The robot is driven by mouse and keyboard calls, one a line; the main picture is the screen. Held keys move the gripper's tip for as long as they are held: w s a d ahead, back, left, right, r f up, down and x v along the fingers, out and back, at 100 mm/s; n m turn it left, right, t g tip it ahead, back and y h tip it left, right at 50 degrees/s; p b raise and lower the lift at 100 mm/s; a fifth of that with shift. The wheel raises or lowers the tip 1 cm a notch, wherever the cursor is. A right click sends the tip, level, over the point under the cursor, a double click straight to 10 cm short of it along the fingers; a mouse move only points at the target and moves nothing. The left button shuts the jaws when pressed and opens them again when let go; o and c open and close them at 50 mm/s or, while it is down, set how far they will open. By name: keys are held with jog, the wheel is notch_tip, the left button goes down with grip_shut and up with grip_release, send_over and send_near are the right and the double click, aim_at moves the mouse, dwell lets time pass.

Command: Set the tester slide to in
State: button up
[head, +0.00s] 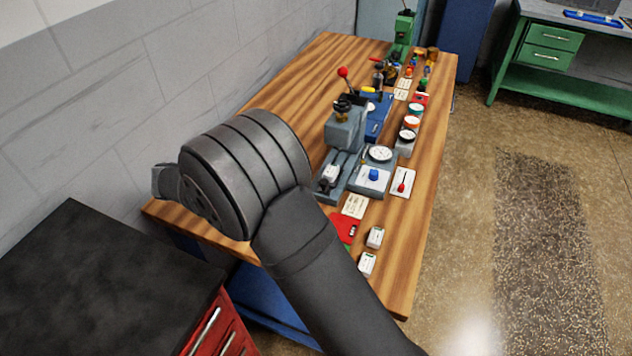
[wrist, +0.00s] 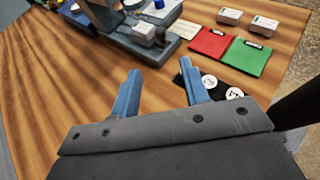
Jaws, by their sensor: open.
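The tester appears to be the grey-blue bench device (head: 345,130) on the wooden bench in the head view. Its low base carries a small slide with a white block (head: 330,173) at the near left. In the wrist view the white block (wrist: 146,31) sits on the device's grey base (wrist: 150,52) at the top, beyond my fingers. How far the slide is in or out is hard to tell. My gripper (wrist: 159,77) is open and empty, its two blue-grey fingers apart over the bench, clear of the tester. My arm hides the gripper in the head view.
A red pad (wrist: 210,42), a green pad (wrist: 246,57) and two white boxes (wrist: 230,16) (wrist: 263,25) lie right of the tester. A black item with white discs (wrist: 208,80) lies near the right finger. Bare wood (wrist: 60,75) is open at left.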

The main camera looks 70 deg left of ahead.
jog(key=x, duration=1.4)
jog(key=shift+w+f, duration=0.15)
jog(key=shift+w, duration=0.05)
grip_shut()
